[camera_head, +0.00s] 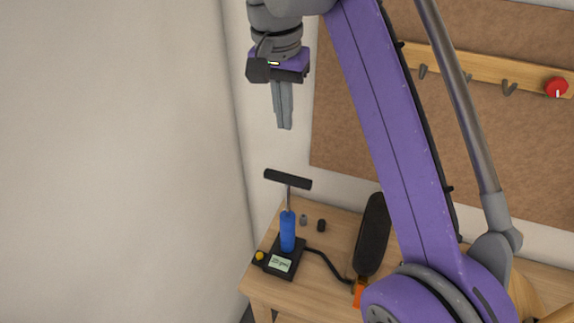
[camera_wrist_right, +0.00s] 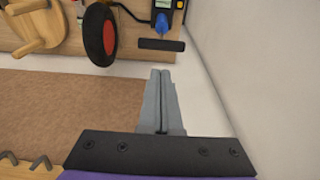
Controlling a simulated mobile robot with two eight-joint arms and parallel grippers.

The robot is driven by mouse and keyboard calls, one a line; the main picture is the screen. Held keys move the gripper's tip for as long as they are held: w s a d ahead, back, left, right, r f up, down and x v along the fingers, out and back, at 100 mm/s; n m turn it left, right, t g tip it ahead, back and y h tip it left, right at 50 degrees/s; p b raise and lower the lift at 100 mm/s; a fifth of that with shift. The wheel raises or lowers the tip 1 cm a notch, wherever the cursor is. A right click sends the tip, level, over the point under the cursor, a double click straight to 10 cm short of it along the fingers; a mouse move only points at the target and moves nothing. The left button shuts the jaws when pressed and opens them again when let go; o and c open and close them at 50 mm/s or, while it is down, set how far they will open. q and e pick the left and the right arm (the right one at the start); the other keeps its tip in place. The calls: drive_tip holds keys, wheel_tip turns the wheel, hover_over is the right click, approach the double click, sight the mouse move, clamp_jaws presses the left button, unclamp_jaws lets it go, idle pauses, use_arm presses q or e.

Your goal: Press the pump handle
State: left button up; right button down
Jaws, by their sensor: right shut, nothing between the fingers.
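The pump (camera_head: 288,232) has a blue cylinder and a black base with a small display, and stands upright at the left end of the wooden table. Its black T-shaped handle (camera_head: 288,180) is raised on a thin metal rod. In the right wrist view the handle (camera_wrist_right: 160,45) is just beyond the fingertips. My right gripper (camera_head: 284,127) is shut and empty, pointing down above the handle and apart from it. Its closed grey fingers also show in the right wrist view (camera_wrist_right: 160,74). My left gripper is not in view.
A wheel with a black tyre and red rim (camera_wrist_right: 101,33) is right of the pump on the table (camera_head: 257,279). A black hose (camera_head: 325,262) runs from the pump. A brown pegboard (camera_head: 355,120) with a hook rail (camera_head: 440,62) is on the wall. A plain wall lies left.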

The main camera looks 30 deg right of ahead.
drive_tip(key=b, duration=0.3)
hover_over(288, 211)
wheel_tip(288, 211, down, 12)
drive_tip(key=shift+s+a+f, duration=0.1)
drive_tip(key=shift+a+f, duration=0.05)
drive_tip(key=shift+f, duration=0.1)
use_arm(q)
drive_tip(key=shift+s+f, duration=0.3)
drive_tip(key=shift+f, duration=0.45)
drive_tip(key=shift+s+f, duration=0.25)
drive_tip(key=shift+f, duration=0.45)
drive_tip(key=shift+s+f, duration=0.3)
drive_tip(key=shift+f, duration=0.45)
use_arm(e)
drive_tip(key=shift+f, duration=0.65)
drive_tip(key=shift+f, duration=0.1)
wheel_tip(288, 211, down, 12)
drive_tip(key=b, duration=0.5)
drive_tip(key=shift+r, duration=0.25)
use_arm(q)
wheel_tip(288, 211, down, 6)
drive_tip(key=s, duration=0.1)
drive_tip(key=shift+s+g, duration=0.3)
use_arm(e)
drive_tip(key=shift+f, duration=0.5)
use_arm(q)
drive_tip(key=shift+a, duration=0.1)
